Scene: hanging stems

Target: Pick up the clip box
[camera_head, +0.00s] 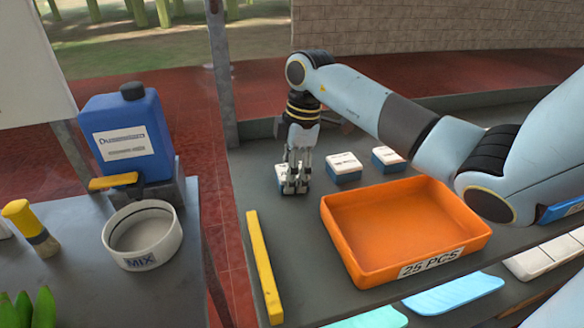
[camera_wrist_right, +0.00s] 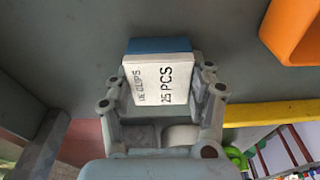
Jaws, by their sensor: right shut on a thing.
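The clip box (camera_wrist_right: 160,84) is a small box with a white label reading "25 PCS" and "CLIPS" and a blue side. My right gripper (camera_wrist_right: 163,100) is shut on it, with one finger on each side, in the right wrist view. In the head view the right gripper (camera_head: 294,187) points down at the table, and the held box (camera_head: 282,171) shows only partly between and behind the fingers. Whether the box touches the table is hard to tell. My left gripper is not in view.
Two similar blue and white boxes (camera_head: 344,166) (camera_head: 388,158) stand to the right of the gripper. An orange tray (camera_head: 395,225) marked "25 PCS" lies nearer. A yellow bar (camera_head: 263,265) runs along the left. A side table holds a blue jug (camera_head: 128,130) and a white bowl (camera_head: 142,235).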

